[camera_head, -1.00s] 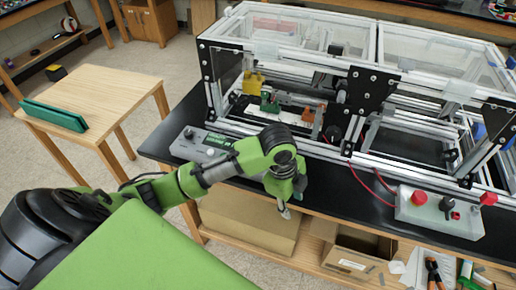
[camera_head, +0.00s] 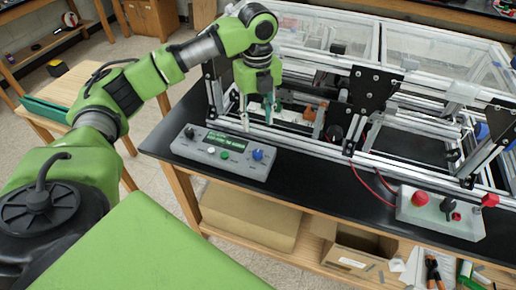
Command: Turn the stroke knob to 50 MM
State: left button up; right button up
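A grey control box (camera_head: 232,170) lies on the black bench top near its left corner. It has a green display (camera_head: 222,141), a black knob (camera_head: 190,132) at its left end, a blue knob (camera_head: 257,154) at its right end, and a green button (camera_head: 225,155) among small buttons. The labels and display text are too small to read, so I cannot tell which knob is the stroke knob. My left gripper (camera_head: 257,112) points down behind the box's right half, apart from both knobs. Its fingers look spread and empty. My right gripper is not in view.
The aluminium extrusion frame (camera_head: 300,143) stands close behind the box and gripper. A second box with a red button (camera_head: 419,198) sits at the bench's right. Red tubes (camera_head: 372,183) run between. Bench top (camera_head: 320,190) right of the control box is clear.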

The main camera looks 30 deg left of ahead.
aim_at(258, 153)
pick_arm(q)
notch_tip(258, 153, down, 12)
jog(key=p, duration=0.3)
jog(key=shift+f, duration=0.55)
grip_shut()
